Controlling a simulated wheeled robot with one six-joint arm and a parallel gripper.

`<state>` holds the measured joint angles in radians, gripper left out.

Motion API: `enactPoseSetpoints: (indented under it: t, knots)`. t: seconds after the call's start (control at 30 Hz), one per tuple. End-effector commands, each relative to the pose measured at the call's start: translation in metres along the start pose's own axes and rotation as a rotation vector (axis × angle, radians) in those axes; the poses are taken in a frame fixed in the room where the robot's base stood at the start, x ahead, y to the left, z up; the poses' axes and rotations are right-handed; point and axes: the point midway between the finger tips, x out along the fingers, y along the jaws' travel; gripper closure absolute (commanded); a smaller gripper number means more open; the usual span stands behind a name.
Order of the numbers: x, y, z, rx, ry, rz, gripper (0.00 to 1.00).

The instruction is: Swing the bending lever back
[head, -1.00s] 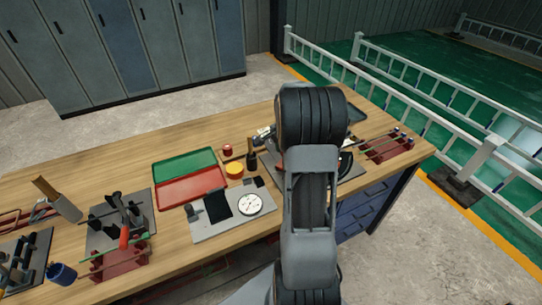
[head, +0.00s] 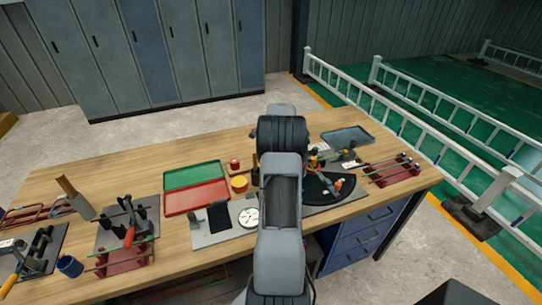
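A bending fixture with a dark, rounded plate (head: 328,187) sits at the right part of the workbench. Small orange and green parts show on and beside it. My arm stands in front of its left side, so I cannot make out the whole bending lever or its angle. My gripper is hidden behind my own arm in the head view, and I cannot see what its fingers touch.
The wooden workbench (head: 100,180) also bears a green tray (head: 193,169), a red tray (head: 195,197), a dial gauge (head: 248,217), a red-handled tool (head: 128,236), a red rack with rods (head: 392,172) and a grey tray (head: 347,135). White railings (head: 400,120) stand behind.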

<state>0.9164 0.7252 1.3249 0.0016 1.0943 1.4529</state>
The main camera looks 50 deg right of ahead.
Motion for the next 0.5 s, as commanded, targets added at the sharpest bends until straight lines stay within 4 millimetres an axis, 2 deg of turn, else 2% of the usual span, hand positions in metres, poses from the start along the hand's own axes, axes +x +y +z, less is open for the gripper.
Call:
enactPoseSetpoints:
  t: [0.1,0.43,0.47,0.5]
  knots:
    - [-0.0012,-0.0020,-0.0053,0.015,0.005,-0.005,1.00]
    - [-0.0021,-0.0031,-0.0046,0.014,0.006,-0.010,1.00]
    - [-0.0021,-0.0032,-0.0044,0.014,0.006,-0.010,0.69]
    - [-0.0021,-0.0031,-0.0041,0.013,0.006,-0.010,0.66]
